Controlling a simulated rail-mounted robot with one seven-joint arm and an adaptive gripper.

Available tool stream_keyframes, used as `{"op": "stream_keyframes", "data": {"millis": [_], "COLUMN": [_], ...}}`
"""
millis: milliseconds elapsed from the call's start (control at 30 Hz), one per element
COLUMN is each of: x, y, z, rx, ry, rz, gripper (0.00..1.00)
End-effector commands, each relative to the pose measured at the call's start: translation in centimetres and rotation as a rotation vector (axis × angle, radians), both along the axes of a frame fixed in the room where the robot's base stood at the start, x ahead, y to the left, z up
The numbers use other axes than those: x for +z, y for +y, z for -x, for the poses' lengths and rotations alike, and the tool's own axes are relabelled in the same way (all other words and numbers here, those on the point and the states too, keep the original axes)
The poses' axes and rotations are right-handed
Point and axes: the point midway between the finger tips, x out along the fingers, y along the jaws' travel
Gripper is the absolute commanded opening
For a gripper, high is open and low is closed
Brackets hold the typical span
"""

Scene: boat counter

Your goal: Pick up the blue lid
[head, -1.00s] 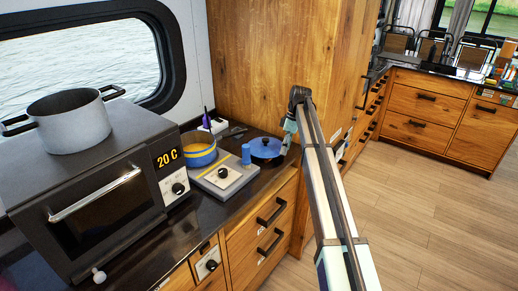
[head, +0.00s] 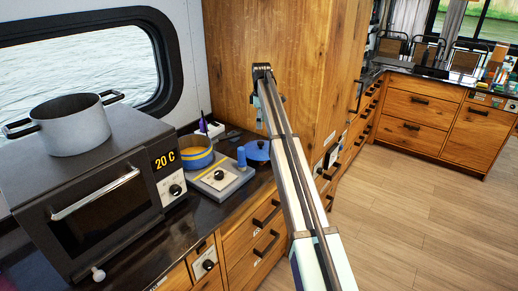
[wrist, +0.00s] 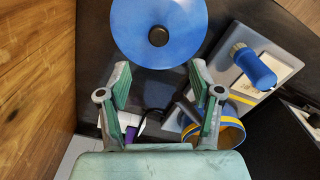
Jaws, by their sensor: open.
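The blue lid (head: 255,152) lies on the dark counter beside the wooden cabinet wall, partly hidden behind my arm in the head view. In the wrist view the round blue lid (wrist: 135,28) has a dark knob at its middle and is cut off by the top edge. My gripper (wrist: 158,75) is open and empty, its two fingers spread below the lid in that picture. The gripper appears above the counter and apart from the lid. In the head view it hangs from the arm's end, mostly hidden by the arm.
An oven (head: 95,200) carries a grey pot (head: 75,128).

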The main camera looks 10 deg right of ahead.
Motion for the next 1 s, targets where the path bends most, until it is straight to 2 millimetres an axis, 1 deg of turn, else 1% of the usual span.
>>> {"op": "stream_keyframes", "data": {"millis": [100,300,400,667,767,900,1000], "x": [-2.2,-5.3,-6.2,-7.3,-8.3,-10.3,-11.3], "y": [0.0,0.0,0.1,0.1,0.0,0.0,0.0], "z": [0.2,0.1,0.0,0.0,-0.1,-0.2,-0.2], "rx": [0.000,0.000,0.000,0.000,0.000,0.000,0.000], "ry": [0.003,0.002,0.001,0.002,0.002,0.002,0.002], "rz": [-0.001,-0.001,-0.001,-0.001,-0.001,-0.001,-0.001], "gripper": [0.65,0.65,0.65,0.65,0.65,0.65,0.65]}}
